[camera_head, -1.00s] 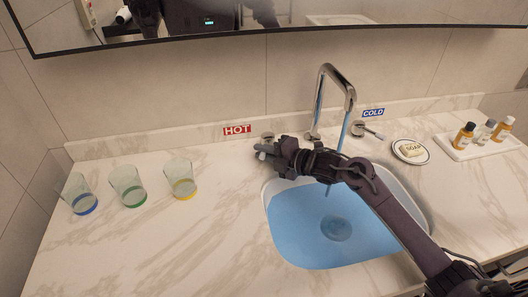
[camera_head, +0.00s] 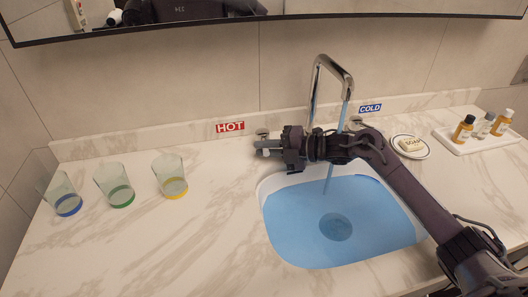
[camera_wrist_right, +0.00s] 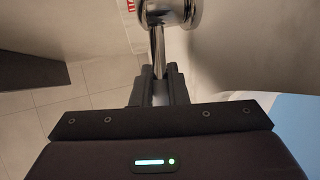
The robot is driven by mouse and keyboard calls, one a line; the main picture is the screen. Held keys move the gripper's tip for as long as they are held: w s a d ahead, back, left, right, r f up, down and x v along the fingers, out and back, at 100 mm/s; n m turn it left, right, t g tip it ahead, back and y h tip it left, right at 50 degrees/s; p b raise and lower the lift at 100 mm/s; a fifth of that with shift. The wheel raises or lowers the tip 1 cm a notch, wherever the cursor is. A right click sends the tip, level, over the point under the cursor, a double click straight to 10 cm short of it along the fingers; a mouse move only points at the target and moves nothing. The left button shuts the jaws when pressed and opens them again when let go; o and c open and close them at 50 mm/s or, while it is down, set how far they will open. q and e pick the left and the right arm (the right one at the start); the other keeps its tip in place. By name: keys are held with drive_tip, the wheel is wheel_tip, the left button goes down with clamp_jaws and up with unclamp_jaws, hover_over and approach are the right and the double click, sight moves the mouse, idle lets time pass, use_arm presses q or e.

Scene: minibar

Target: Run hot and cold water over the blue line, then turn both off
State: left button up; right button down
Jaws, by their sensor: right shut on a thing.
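The chrome faucet (camera_head: 330,68) stands behind the sink (camera_head: 268,186), and a stream of water (camera_head: 344,118) falls from its spout. Blue water (camera_head: 300,225) covers much of the basin. A short darker blue line (camera_head: 369,178) shows at the water's back right edge. My right gripper (camera_head: 266,150) is at the hot tap (camera_head: 262,132), below the red HOT sign (camera_head: 230,127). In the right wrist view its fingers (camera_wrist_right: 158,92) are shut on the hot tap's lever (camera_wrist_right: 157,48). The cold tap (camera_head: 357,121) is partly hidden by my right arm. My left gripper is out of view.
Three glasses with blue (camera_head: 66,190), green (camera_head: 117,180) and yellow (camera_head: 172,172) bands stand on the left. A soap dish (camera_head: 424,152) and a tray of bottles (camera_head: 460,147) are at right. A mirror (camera_head: 400,8) hangs above. The counter's front left is clear.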

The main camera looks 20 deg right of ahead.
drive_tip(key=c, duration=1.4)
unclamp_jaws()
drive_tip(key=shift+c, duration=0.2)
